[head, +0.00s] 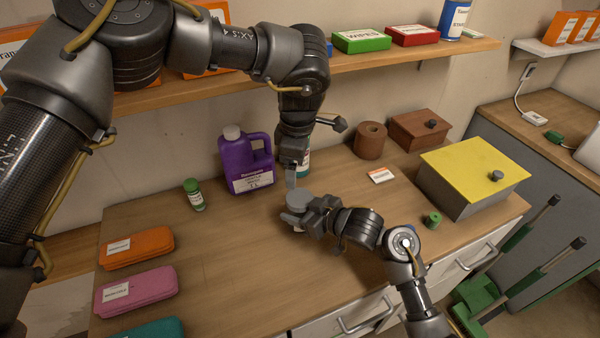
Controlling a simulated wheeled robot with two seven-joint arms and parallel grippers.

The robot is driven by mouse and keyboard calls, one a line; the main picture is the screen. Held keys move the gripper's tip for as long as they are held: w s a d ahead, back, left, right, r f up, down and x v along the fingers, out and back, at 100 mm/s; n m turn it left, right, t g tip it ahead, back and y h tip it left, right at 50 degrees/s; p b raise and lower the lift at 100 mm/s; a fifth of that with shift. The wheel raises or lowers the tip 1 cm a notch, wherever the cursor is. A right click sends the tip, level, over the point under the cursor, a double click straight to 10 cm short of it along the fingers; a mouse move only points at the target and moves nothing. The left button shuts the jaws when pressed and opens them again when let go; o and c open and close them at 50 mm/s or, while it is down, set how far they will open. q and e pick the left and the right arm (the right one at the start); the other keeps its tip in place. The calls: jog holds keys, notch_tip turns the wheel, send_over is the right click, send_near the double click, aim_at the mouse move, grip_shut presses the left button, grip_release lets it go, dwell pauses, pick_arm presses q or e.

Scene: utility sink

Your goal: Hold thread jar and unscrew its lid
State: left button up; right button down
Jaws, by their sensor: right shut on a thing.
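The thread jar (298,199) stands near the middle of the wooden worktop; its round grey lid is on top, and most of its body is hidden. My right gripper (301,217) comes in from the lower right and is shut on the jar's body below the lid. My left gripper (291,182) points down from above, its finger just behind and above the lid. Only one of its fingers shows clearly, so its opening cannot be told, nor whether it touches the lid.
A purple jug (245,165) and a green-capped bottle (194,196) stand behind on the left. Pencil-case-like pouches (137,247) lie at far left. A yellow-lidded box (474,172), a brown roll (370,141) and a small green item (432,220) are right. The left-centre worktop is clear.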

aim_at(300, 197)
pick_arm(q)
jog(key=shift+s+m, duration=0.2)
jog(key=shift+m, duration=1)
jog(key=m, duration=0.2)
jog(key=s+m+g, duration=0.1)
jog(key=shift+d+f, duration=0.3)
jog(key=shift+s+d+m, duration=0.15)
jog(key=shift+s+m, duration=0.05)
jog(key=shift+m, duration=0.4)
jog(key=shift+f, duration=4.05)
jog(key=c, duration=1)
jog(key=n, duration=0.4)
jog(key=shift+c, duration=0.2)
jog(key=n, duration=0.6)
